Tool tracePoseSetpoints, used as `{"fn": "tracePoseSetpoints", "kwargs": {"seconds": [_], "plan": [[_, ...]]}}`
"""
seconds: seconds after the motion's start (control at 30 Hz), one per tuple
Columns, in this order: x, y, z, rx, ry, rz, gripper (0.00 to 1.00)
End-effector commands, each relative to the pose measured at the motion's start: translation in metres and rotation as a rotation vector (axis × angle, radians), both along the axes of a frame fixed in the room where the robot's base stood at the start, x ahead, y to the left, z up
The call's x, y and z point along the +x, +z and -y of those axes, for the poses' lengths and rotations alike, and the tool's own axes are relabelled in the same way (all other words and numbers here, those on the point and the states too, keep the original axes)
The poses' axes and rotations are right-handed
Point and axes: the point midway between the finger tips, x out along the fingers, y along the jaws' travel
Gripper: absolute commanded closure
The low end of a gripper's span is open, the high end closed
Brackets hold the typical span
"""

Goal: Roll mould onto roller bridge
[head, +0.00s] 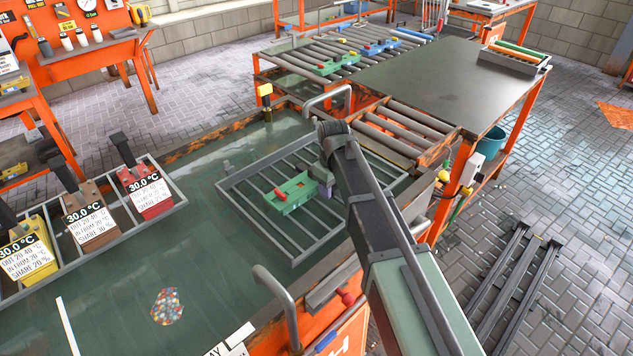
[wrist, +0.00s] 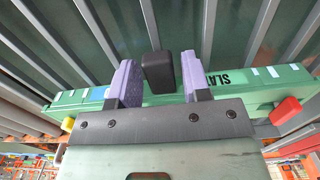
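The green mould (head: 291,196) lies on a grey barred rack (head: 226,187) in the tank, with a red knob at its left end in the head view. In the wrist view the mould (wrist: 165,99) runs across the picture, with dark lettering, a red knob and a yellow knob. My gripper (wrist: 158,80) has two purple fingers, one on each side of a black block (wrist: 157,72), with gaps showing on both sides. It is at the mould's right part in the head view (head: 325,187). The roller bridge (head: 407,130) lies between tank and dark table, with bare rollers.
A roller table (head: 300,62) at the back holds several green and blue moulds. The dark table (head: 425,75) is mostly clear. Grey rails (head: 283,297) rise from the tank's edge. Three labelled boxes (head: 145,190) stand at left. A teal bucket (head: 493,142) is under the table.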

Motion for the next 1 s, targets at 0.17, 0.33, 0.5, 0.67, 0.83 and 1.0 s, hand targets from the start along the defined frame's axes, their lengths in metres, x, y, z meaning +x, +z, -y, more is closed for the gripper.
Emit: {"fn": "tracePoseSetpoints", "kwargs": {"seconds": [0.17, 0.33, 0.5, 0.67, 0.83, 1.0], "plan": [[0.000, 0.000, 0.000, 0.000, 0.000, 0.000, 0.84], [0.000, 0.000, 0.000, 0.000, 0.000, 0.000, 1.00], [0.000, 0.000, 0.000, 0.001, 0.000, 0.001, 1.00], [0.005, 0.000, 0.003, 0.001, -0.001, 0.001, 1.00], [0.016, 0.000, 0.013, 0.000, -0.001, 0.000, 1.00], [0.027, 0.000, 0.023, 0.000, -0.002, 0.000, 1.00]]}}
